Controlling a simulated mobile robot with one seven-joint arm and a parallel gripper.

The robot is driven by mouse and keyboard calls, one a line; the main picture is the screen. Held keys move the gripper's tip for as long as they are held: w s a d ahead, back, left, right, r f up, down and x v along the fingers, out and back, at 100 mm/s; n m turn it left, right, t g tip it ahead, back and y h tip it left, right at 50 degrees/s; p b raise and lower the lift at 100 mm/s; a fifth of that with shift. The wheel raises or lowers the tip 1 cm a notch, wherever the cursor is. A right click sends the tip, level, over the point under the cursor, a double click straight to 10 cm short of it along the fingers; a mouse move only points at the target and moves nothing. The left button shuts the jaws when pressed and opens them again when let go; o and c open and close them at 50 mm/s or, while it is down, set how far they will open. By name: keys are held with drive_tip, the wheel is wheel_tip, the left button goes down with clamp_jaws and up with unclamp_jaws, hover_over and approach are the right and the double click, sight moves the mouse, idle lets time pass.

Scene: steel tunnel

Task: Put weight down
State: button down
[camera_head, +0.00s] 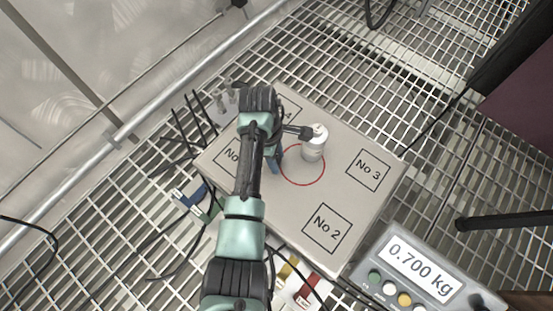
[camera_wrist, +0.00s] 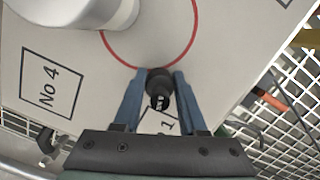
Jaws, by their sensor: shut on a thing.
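My gripper (camera_wrist: 158,78) has its two blue fingers shut on a small black weight (camera_wrist: 158,88), whose dark round body shows between the fingertips. In the head view my gripper (camera_head: 275,162) is over the grey platform (camera_head: 275,205), at the left edge of the red circle; my arm hides the black weight there. I cannot tell whether it touches the platform. A white cylindrical weight (camera_head: 313,148) stands upright in the upper part of the circle. It also shows at the upper left of the wrist view (camera_wrist: 85,12).
Marked squares No 2 (camera_head: 327,229) and No 3 (camera_head: 368,170) are empty. No 4 (camera_wrist: 50,85) looks bare; No 1 (camera_wrist: 160,122) is partly covered by my gripper. A display (camera_head: 420,272) reads 0.700 kg. Cables and steel grating surround the platform.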

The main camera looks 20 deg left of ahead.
drive_tip(key=shift+c, duration=2.3)
unclamp_jaws()
wheel_tip(320, 180, up, 12)
drive_tip(key=a+p, duration=0.1)
drive_tip(key=p, duration=0.9)
drive_tip(key=shift+a, duration=0.4)
drive_tip(key=shift+w+r, duration=0.1)
